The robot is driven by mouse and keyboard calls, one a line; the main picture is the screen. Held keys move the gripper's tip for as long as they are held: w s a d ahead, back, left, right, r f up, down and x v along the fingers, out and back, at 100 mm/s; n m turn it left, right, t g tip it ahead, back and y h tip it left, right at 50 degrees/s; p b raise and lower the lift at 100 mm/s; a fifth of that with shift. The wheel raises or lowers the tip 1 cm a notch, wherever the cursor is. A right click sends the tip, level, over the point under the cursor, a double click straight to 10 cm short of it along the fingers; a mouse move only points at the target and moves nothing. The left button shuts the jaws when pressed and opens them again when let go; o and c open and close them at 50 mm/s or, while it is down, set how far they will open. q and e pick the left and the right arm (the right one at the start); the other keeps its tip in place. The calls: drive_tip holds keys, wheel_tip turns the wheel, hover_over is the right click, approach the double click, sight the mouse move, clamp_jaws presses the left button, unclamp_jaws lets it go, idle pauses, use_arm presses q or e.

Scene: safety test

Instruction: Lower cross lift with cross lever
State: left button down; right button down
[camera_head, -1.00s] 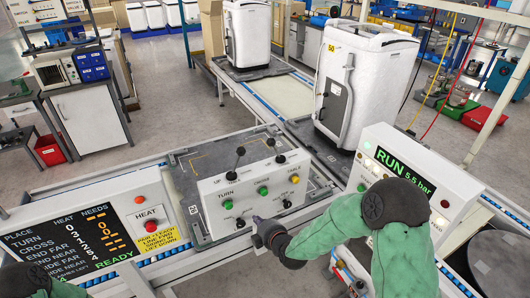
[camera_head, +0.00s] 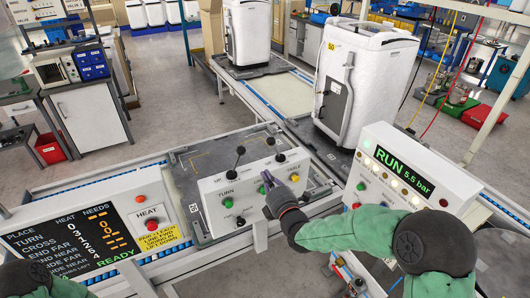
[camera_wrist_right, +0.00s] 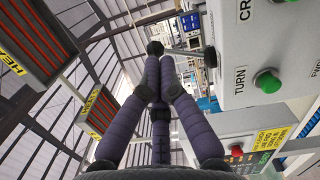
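The pale control box (camera_head: 210,207) has two upright black-knobbed levers, a left one (camera_head: 239,152) and a right one (camera_head: 271,143). My right gripper (camera_head: 266,179) is in front of the box, below the right lever and apart from its knob. Its dark fingers (camera_wrist_right: 158,80) meet at the tips in the right wrist view and look empty. Just beyond them there is a lever rod (camera_wrist_right: 185,52); touching cannot be judged. TURN and a cut-off "CR" label show beside it. My left gripper is out of view.
A display (camera_head: 75,240) lists places beside a red HEAT button (camera_head: 151,224). A panel reading RUN 5.5 bar (camera_head: 404,170) stands to the right. A white appliance (camera_head: 362,85) stands on the conveyor behind the box. The box has several coloured buttons.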

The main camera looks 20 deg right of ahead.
sight(275, 148)
drive_tip(key=w, duration=0.9)
drive_tip(key=shift+w, duration=0.35)
drive_tip(key=d, duration=0.2)
drive_tip(key=w+r, duration=0.1)
drive_tip(key=shift+d, duration=0.4)
drive_tip(key=shift+w+d+r, duration=0.1)
drive_tip(key=shift+d, duration=0.35)
drive_tip(key=shift+d+r+m+b, duration=0.2)
drive_tip(key=shift+d+m+b, duration=0.1)
drive_tip(key=shift+b, duration=0.15)
